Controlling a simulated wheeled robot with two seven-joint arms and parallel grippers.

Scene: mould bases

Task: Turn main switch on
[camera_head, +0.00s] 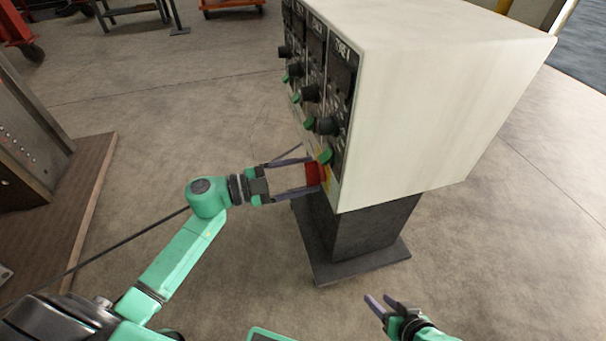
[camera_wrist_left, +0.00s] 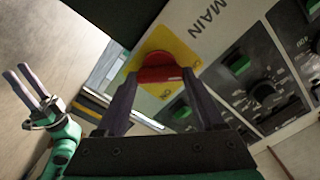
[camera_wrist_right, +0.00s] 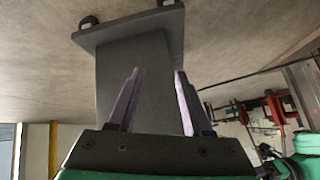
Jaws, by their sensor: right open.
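The main switch (camera_wrist_left: 158,68) is a round red knob on a yellow plate (camera_wrist_left: 183,58) under the word MAIN, in the left wrist view. In the head view the red knob (camera_head: 315,174) sits low on the front of the control box (camera_head: 430,100). My left gripper (camera_head: 306,172) reaches it, one finger on each side of the knob; it also shows in the left wrist view (camera_wrist_left: 160,80). Whether the fingers press on the knob is not clear. My right gripper (camera_head: 378,302) is open and empty, low in front of the pedestal; it also shows in the right wrist view (camera_wrist_right: 158,72).
Black knobs (camera_head: 327,126) and green switches (camera_head: 326,156) lie close above the red knob on the panel. The box stands on a dark pedestal (camera_head: 365,230) with a flat foot. A brown platform (camera_head: 85,190) lies at the left. Floor between is clear.

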